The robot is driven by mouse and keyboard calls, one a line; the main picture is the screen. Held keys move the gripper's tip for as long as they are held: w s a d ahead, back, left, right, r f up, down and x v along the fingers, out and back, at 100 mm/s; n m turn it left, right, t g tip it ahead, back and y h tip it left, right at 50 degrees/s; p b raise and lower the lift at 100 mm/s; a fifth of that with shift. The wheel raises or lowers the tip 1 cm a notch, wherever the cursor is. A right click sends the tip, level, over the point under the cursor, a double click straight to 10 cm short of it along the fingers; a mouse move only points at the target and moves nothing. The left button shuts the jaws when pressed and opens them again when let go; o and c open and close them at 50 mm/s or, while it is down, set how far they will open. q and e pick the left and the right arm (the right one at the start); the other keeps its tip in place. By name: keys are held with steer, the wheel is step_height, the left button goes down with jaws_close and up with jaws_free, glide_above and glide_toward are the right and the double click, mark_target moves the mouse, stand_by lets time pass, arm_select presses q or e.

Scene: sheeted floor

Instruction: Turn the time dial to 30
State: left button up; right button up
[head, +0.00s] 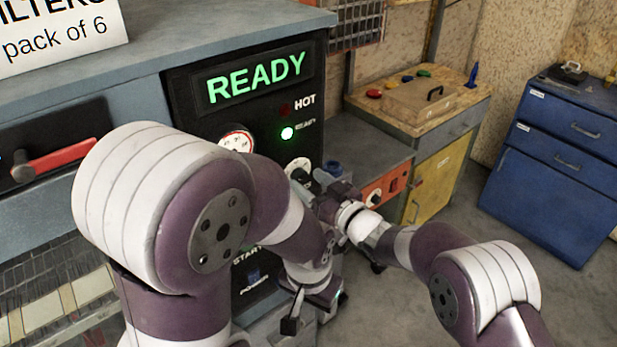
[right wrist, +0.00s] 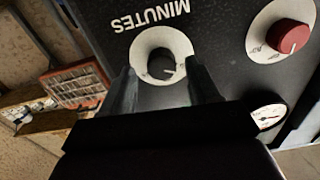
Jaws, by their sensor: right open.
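The time dial (right wrist: 161,60), a dark knob on a pale round plate, sits under the upside-down word MINUTES in the right wrist view. Its numbers are too small to read. In the head view the dial (head: 297,165) is on the black panel, partly hidden by my right gripper (head: 313,188). In the right wrist view my right gripper (right wrist: 162,82) is open, with one finger on each side of the knob and gaps between. My left gripper (head: 308,308) hangs low in front of the panel, near the START label; its jaw gap is unclear.
The panel has a READY display (head: 258,78), a lit green lamp (head: 287,133) and a gauge (head: 237,141). A red knob (right wrist: 288,37) is beside the dial in the right wrist view. A wooden-topped cabinet (head: 440,165) and blue drawers (head: 555,165) stand right, with open floor before them.

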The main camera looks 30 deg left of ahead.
steer(key=shift+w+a, duration=0.15)
steer(key=shift+a, duration=0.35)
steer(key=c, duration=1)
steer(key=shift+c, duration=0.2)
steer(key=m+p, duration=0.2)
steer(key=m, duration=0.4)
steer(key=m+p, duration=0.1)
steer(key=m, duration=0.4)
steer(key=shift+d+m, duration=0.1)
steer(key=shift+m, duration=0.2)
